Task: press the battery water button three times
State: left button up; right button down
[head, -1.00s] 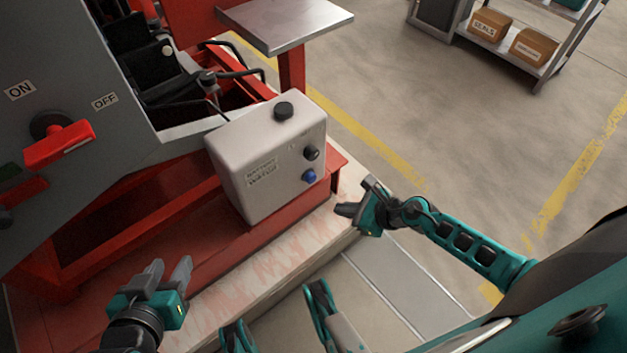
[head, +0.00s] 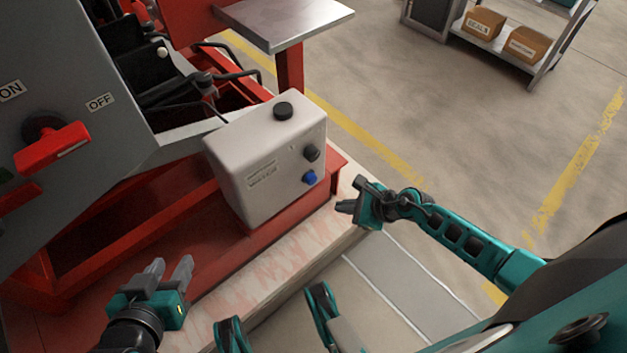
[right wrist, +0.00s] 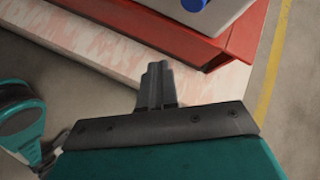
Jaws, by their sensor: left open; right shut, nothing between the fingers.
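A pale grey box (head: 240,165) with a blurred label, likely the battery water box, stands on the red frame in the head view. It has a black knob on top (head: 283,111), a black knob on its right side (head: 312,152) and a blue button (head: 309,177) below that. The blue button also shows at the top of the right wrist view (right wrist: 194,4). My right gripper (head: 347,206) is shut and empty, to the right of and below the blue button, apart from it. My left gripper (head: 171,271) is open and empty, below and left of the box.
A grey panel with a red switch handle (head: 52,148) stands at the left. A metal plate (head: 285,20) on a red post is behind the box. A shelf with cartons (head: 484,22) is at the far right. The floor between is clear.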

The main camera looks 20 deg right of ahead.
aim_at(311, 179)
jog(key=w+a, duration=0.2)
jog(key=w, duration=0.4)
jog(key=shift+b, duration=0.3)
jog(key=shift+w, duration=0.1)
dwell(0.8)
dwell(0.8)
jog(key=shift+w+a, duration=0.1)
jog(key=shift+w+a, duration=0.1)
jog(key=shift+w, duration=0.2)
